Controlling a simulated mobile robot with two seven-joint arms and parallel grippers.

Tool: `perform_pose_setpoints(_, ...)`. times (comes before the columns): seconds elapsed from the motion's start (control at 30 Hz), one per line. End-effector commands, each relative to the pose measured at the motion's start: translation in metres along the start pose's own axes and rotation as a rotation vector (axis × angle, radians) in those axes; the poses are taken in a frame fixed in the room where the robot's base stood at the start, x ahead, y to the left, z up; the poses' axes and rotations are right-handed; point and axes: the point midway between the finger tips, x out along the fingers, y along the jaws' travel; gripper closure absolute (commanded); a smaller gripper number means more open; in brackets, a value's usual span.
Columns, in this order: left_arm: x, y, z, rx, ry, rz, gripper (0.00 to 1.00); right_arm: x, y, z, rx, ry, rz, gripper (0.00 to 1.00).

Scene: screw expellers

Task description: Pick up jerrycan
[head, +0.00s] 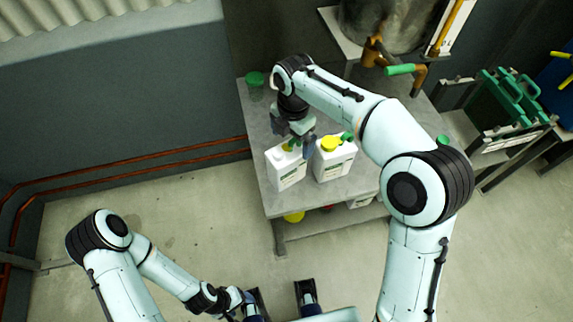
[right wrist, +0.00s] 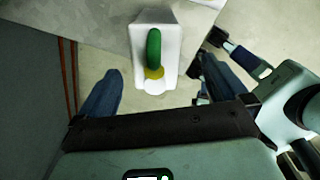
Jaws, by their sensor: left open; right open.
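A white jerrycan (head: 287,172) with a green handle and a yellow cap stands on the grey table near its front left. A second white jerrycan (head: 333,162) with a yellow cap stands close to its right. My right gripper (head: 298,147) is open just above and behind the left jerrycan, hiding part of its top. In the right wrist view, a jerrycan (right wrist: 168,35) with a green handle lies ahead between the spread fingers of the right gripper (right wrist: 165,88), which grip nothing. My left gripper (head: 243,300) is open, low at the bottom of the head view, away from the table.
The grey table (head: 262,120) has a green-capped container (head: 255,80) at its back left. A machine with a green-handled lever (head: 400,69) stands behind. More containers, one with a yellow cap (head: 294,217), sit under the tabletop. A wall with copper pipes (head: 130,158) is at left.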

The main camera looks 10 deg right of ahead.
Motion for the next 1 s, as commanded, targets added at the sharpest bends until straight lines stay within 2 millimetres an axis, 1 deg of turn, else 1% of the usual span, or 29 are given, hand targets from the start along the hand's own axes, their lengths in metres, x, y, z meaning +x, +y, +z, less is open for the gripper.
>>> perform_pose_setpoints(0.03,0.001,0.000,0.000,0.000,0.000,0.000,0.31,0.005,0.000,0.000,0.001,0.000,-0.001,0.00)
perform_pose_setpoints(0.17,0.002,-0.001,0.000,0.000,0.000,0.000,0.31,0.013,0.000,0.000,0.001,0.000,-0.001,0.00)
perform_pose_setpoints(0.27,0.004,-0.001,0.000,0.000,-0.001,0.000,0.31,0.025,0.002,0.001,0.000,0.001,-0.003,0.00)
perform_pose_setpoints(0.4,0.007,-0.003,0.000,0.000,-0.001,0.000,0.31,0.047,0.005,0.002,0.000,0.001,-0.002,0.00)
perform_pose_setpoints(0.5,0.009,-0.003,0.000,0.000,-0.002,-0.001,0.31,0.058,0.005,0.002,0.000,0.002,-0.001,0.00)
perform_pose_setpoints(0.6,0.009,-0.003,0.000,0.000,-0.002,-0.001,0.31,0.061,0.005,0.002,0.000,0.001,0.001,0.00)
perform_pose_setpoints(0.8,0.009,-0.003,0.000,-0.001,-0.002,-0.001,0.31,0.061,0.005,0.002,0.001,0.001,0.001,0.00)
perform_pose_setpoints(0.87,0.009,-0.003,0.000,0.000,-0.002,-0.001,0.31,0.061,0.005,0.002,0.001,0.001,0.001,0.20)
perform_pose_setpoints(0.9,0.009,-0.003,0.000,0.000,-0.002,-0.001,0.31,0.061,0.005,0.002,0.001,0.001,0.001,0.33)
perform_pose_setpoints(0.97,0.009,-0.003,0.000,0.000,-0.002,-0.001,0.31,0.061,0.005,0.002,0.001,0.001,0.001,0.52)
perform_pose_setpoints(1.0,0.009,-0.003,0.000,0.000,-0.002,-0.001,0.31,0.061,0.005,0.002,0.001,0.001,0.001,0.65)
